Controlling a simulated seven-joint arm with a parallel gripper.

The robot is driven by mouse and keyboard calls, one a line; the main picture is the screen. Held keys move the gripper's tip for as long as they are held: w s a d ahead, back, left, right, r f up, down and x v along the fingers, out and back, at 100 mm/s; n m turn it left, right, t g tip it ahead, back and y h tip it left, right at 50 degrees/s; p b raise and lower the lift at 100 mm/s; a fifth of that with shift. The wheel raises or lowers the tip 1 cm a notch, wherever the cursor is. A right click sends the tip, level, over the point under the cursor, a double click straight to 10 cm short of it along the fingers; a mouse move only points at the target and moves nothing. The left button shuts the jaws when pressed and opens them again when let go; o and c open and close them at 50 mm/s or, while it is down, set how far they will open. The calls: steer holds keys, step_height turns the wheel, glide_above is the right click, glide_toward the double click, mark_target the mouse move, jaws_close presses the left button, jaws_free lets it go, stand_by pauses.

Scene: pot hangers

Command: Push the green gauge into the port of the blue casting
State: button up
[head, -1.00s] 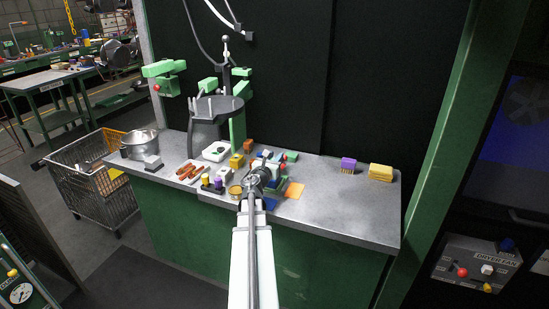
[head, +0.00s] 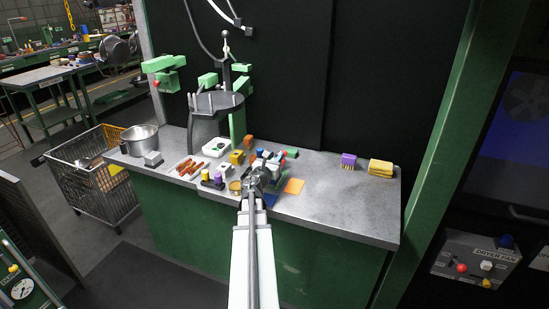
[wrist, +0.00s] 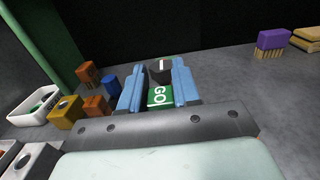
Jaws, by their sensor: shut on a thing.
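My gripper (wrist: 158,85) is shut on the green gauge (wrist: 160,97), a block marked "GO" in white, between two light-blue finger pads. A dark part stands just beyond the gauge, between the fingertips; I cannot tell whether it belongs to the gauge. A small blue piece (wrist: 111,86), perhaps the blue casting, stands just left of the left finger, apart from it. Its port cannot be made out. In the head view my gripper (head: 268,168) is over the middle of the bench, and its wrist hides much of the gauge.
An orange block (wrist: 87,76) and a yellow block (wrist: 63,112) with a dark hole stand to the left. A white tray (head: 217,147) lies farther left. The bench top (head: 335,195) on the right is mostly clear.

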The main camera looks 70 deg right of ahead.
steer(key=shift+f, duration=0.6)
steer(key=o, duration=1.1)
steer(key=a, duration=0.7)
steer(key=shift+a, duration=0.3)
